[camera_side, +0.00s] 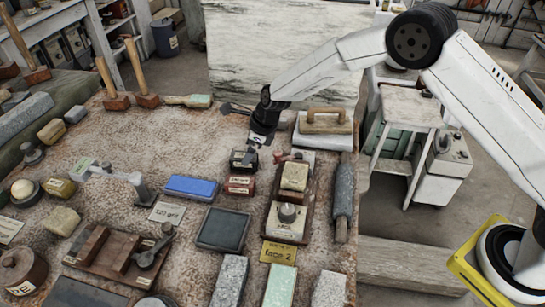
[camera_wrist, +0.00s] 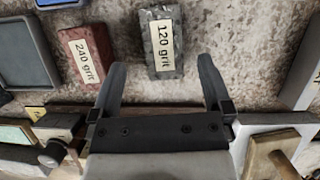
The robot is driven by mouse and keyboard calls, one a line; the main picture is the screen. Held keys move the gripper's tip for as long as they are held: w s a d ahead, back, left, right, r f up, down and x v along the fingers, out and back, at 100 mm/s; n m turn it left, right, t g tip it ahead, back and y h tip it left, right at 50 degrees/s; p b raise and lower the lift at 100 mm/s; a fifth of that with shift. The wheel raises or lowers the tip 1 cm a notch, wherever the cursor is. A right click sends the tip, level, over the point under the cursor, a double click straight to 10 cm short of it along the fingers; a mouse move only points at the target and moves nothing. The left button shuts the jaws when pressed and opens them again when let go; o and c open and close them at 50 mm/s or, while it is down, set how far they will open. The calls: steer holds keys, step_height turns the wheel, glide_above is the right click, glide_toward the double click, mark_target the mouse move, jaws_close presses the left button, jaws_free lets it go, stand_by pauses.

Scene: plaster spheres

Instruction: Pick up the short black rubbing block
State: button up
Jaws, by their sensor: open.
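The short black rubbing block (camera_wrist: 157,66) carries a pale label reading "120 grit" and lies on the speckled bench top in the wrist view. In the side view the black block (camera_side: 238,163) sits just below and left of my gripper (camera_side: 254,146). My gripper (camera_wrist: 161,68) is open and empty, with its two fingers spread. In the wrist view the block's near end shows between the fingertip lines, and most of it lies beyond them. I cannot tell the exact height of the fingertips above the bench.
A red block (camera_wrist: 84,55) labelled "240 grit" lies close left of the black block in the wrist view, and it also shows in the side view (camera_side: 239,186). A blue block (camera_side: 190,187) lies further left. A wooden-handled float (camera_side: 325,122) is at right.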

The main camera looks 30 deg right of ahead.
steer(key=shift+x, duration=2.4)
steer(key=shift+w+d, duration=0.15)
steer(key=shift+w, duration=0.05)
jaws_close()
